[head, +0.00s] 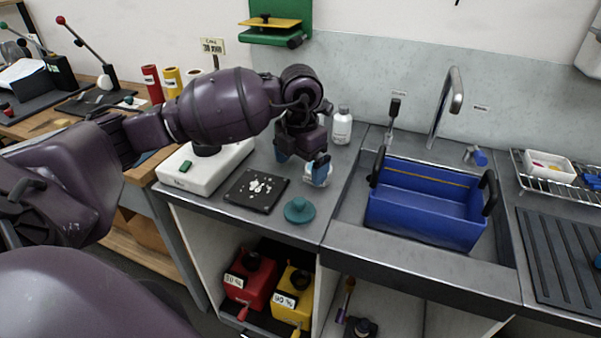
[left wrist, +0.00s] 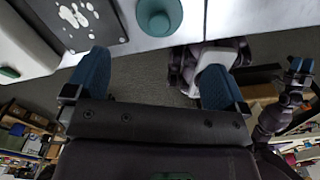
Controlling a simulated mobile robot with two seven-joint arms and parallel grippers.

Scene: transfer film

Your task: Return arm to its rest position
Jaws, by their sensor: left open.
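My left arm reaches in from the left over the counter. My left gripper (head: 301,165) is open, pointing down above the counter between the black mat and the sink. In the left wrist view, its two blue fingers (left wrist: 155,80) stand wide apart with nothing between them. A white item (head: 318,178) shows beside and behind one finger in the head view; the finger partly hides it. My right gripper (left wrist: 301,68) shows small at the right of the left wrist view; its opening is unclear.
A black mat (head: 240,196) with white pieces, a teal lidded knob (head: 299,210) and a white device (head: 180,176) lie near the gripper. A white bottle (head: 342,127) stands behind it. A blue crate (head: 425,222) sits in the sink, under a tall faucet (head: 446,105).

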